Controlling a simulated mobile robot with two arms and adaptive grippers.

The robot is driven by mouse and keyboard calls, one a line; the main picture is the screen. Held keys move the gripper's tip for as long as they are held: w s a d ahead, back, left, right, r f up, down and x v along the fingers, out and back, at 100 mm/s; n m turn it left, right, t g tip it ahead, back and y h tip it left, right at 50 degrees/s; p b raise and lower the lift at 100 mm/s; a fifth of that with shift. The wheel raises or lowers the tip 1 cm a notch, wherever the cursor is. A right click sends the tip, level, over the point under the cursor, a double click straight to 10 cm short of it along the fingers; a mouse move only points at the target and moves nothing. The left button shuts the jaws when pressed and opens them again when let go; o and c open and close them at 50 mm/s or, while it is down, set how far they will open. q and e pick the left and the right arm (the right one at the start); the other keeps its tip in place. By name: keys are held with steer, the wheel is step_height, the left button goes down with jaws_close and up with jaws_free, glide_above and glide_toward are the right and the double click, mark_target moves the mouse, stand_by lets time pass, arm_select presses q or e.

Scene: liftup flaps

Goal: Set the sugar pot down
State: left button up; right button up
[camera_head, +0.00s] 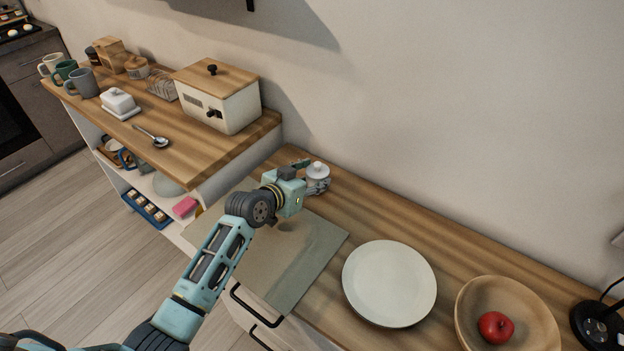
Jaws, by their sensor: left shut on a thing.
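The sugar pot (317,172) is a small white pot with a knobbed lid. It is upright at the back left of the lower wooden counter, near the wall. My left gripper (318,186) is shut on the sugar pot, with its fingers around the pot's sides. I cannot tell whether the pot's base touches the counter, as the fingers hide its lower part. My right gripper is not in view.
A grey mat (300,265) lies under my left arm. A white plate (390,283) and a wooden bowl (540,325) with a red apple (495,327) stand to the right. The higher shelf (215,150) at left holds a bread box (232,106) and mugs.

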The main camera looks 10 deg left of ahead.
arm_select(q)
steer(key=shift+f, duration=0.2)
steer(key=shift+f, duration=0.15)
steer(key=o, duration=1.7)
steer(key=shift+c, duration=0.2)
steer(key=shift+r, duration=0.2)
steer(key=shift+s+a, duration=0.1)
steer(key=shift+s, duration=0.15)
steer(key=v, duration=1.1)
steer(key=shift+s+a+r, duration=0.1)
steer(key=shift+s, duration=0.05)
